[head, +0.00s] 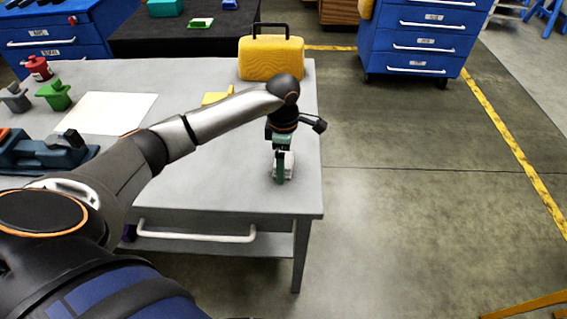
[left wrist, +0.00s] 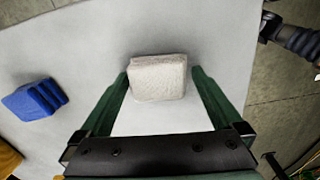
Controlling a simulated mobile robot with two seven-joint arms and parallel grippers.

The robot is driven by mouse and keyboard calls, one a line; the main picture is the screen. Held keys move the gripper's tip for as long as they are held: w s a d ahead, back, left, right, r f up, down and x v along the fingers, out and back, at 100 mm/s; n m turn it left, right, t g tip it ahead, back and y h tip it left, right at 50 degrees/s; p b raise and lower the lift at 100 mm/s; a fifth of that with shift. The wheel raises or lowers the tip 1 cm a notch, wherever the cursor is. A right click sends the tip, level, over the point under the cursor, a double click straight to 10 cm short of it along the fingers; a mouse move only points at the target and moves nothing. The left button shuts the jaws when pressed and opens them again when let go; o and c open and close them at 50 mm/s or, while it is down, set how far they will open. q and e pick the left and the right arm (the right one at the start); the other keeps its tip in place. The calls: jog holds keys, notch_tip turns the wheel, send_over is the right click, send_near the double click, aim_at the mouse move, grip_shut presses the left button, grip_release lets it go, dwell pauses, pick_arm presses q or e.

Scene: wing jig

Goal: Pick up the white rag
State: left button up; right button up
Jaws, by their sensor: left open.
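The white rag (left wrist: 158,78) is a small off-white folded block lying on the grey table. In the left wrist view it sits at the far end of my open left gripper (left wrist: 161,82), between the two green fingers, with a gap seen on each side. In the head view my left gripper (head: 283,172) points down near the table's right end. The rag (head: 290,163) shows there only partly behind the fingers. My right gripper is in neither view.
A blue object (left wrist: 35,99) lies on the table left of the rag. A yellow case (head: 271,60) stands at the table's back right. A white sheet (head: 106,113), a green item (head: 55,95) and a red item (head: 38,68) are at left. The table's right edge is close to the gripper.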

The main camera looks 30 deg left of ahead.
pick_arm(q)
jog(key=shift+f, duration=0.1)
jog(key=c, duration=1.1)
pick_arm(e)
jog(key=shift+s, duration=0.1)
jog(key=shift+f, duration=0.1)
pick_arm(q)
jog(key=shift+r, duration=0.45)
notch_tip(320, 180, up, 2)
jog(key=shift+w+r+b, duration=0.1)
jog(key=shift+r+b, duration=0.05)
jog(key=shift+b, duration=0.15)
jog(key=s+a+r, duration=0.1)
jog(key=a+r, duration=0.2)
jog(key=a, duration=0.1)
jog(key=s+a+r, duration=0.1)
jog(key=a+r, duration=0.2)
jog(key=a, duration=0.2)
jog(key=s+a+r+b, duration=0.1)
jog(key=a+r, duration=0.3)
jog(key=shift+s+a, duration=0.3)
jog(key=shift+s, duration=0.05)
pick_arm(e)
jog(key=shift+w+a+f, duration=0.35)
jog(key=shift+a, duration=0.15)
